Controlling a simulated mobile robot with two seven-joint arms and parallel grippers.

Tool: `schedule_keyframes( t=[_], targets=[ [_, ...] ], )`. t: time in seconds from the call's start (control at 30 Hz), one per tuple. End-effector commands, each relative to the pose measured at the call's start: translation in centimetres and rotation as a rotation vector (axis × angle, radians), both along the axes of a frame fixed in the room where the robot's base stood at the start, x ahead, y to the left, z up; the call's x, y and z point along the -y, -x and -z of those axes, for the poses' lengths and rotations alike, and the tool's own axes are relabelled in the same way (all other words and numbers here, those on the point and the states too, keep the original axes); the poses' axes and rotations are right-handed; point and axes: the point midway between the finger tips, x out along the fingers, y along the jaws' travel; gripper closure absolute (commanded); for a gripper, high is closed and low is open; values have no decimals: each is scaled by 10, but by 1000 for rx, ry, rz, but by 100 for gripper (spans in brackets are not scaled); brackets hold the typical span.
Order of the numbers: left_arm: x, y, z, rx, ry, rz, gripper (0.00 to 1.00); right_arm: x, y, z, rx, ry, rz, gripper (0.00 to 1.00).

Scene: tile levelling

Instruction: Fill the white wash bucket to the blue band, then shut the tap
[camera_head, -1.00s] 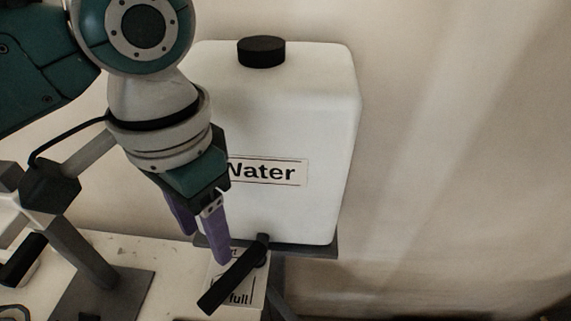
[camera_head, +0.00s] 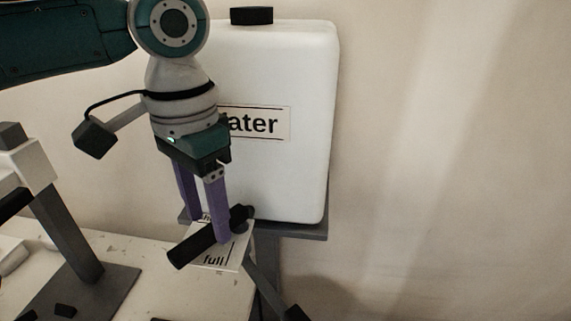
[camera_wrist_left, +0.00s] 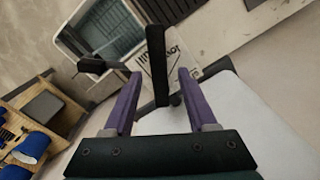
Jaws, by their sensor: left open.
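A white water tank (camera_head: 275,75) with a black cap and a "Water" label stands against the wall. Its black tap lever (camera_head: 190,247) sticks out toward the lower left, in front of a small white sign reading "full" (camera_head: 228,262). My left gripper (camera_head: 210,230), with purple fingers, is open at the lever. In the left wrist view the lever (camera_wrist_left: 157,62) runs between the two spread fingers; whether they touch it I cannot tell. A white-rimmed rectangular container (camera_wrist_left: 118,38) lies beyond, possibly the wash bucket; no blue band or water level can be made out. My right gripper is not in view.
A grey post on a flat base (camera_head: 75,240) stands on the pale worktop (camera_head: 140,262) left of the tank. The tank rests on a dark stand (camera_head: 300,233). A wooden rack with blue items (camera_wrist_left: 32,145) shows in the left wrist view. The wall at right is bare.

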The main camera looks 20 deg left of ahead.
Motion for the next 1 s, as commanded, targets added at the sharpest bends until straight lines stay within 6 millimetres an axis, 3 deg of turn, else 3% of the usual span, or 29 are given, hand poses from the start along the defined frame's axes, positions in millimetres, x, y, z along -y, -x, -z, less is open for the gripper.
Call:
schedule_keyframes(
  t=[0.13, 0.4, 0.9, 1.0],
  targets=[
    [1, 0, 12, 0, 1, 1, 43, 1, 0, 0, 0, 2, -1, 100],
    [0, 0, 14, 1, 0, 1, 43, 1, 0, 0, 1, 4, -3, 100],
    [0, 0, 14, 1, 0, 1, 98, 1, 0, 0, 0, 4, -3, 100],
    [0, 0, 14, 1, 0, 1, 100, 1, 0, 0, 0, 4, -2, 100]
  ],
)
